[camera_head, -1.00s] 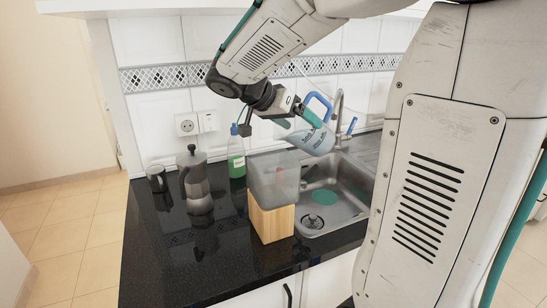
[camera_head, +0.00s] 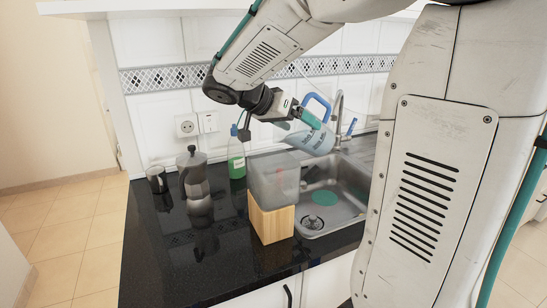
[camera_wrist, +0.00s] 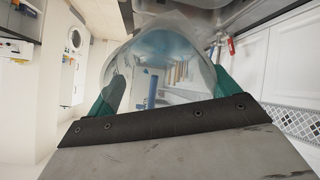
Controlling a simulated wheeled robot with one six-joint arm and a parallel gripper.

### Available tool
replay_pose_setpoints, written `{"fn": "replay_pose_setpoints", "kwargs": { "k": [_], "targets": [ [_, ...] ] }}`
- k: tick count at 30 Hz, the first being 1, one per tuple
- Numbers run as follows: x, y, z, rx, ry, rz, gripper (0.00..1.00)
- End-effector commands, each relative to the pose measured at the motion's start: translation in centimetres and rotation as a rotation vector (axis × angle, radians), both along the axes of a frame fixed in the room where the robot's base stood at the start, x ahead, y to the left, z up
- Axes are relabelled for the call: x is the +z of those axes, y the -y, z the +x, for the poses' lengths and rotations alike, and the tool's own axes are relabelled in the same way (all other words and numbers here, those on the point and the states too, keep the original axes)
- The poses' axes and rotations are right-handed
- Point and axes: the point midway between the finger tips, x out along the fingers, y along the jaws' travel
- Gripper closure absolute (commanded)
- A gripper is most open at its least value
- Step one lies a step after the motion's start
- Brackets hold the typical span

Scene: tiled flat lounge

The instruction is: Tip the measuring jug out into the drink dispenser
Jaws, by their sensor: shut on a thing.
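The measuring jug (camera_head: 314,140) is translucent with a blue handle. It is tilted above the back of the drink dispenser and the sink edge, with its mouth toward the lower left. My gripper (camera_head: 309,119) is shut on the jug, with a teal finger against its side. In the wrist view the jug (camera_wrist: 165,45) fills the space between both teal fingers. The drink dispenser (camera_head: 272,180) is a clear box on a wooden base (camera_head: 271,222) on the counter. Its inside is hazy, with a small reddish mark. Whether anything is leaving the jug cannot be told.
The steel sink (camera_head: 345,201) with its tap (camera_head: 338,112) lies right of the dispenser. A moka pot (camera_head: 196,181), a dark mug (camera_head: 157,179) and a green soap bottle (camera_head: 236,157) stand to the left. The black counter (camera_head: 170,255) is clear at the front left.

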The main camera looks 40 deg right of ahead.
Motion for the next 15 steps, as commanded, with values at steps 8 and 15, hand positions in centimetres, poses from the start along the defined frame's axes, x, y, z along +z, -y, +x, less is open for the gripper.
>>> {"fn": "replay_pose_setpoints", "kwargs": {
  "k": [8,15],
  "targets": [
    [-0.02,0.01,-0.02,0.0,-0.003,-0.014,0.48],
    [-0.08,0.0,-0.04,-0.002,-0.006,-0.026,0.48]
  ]
}}
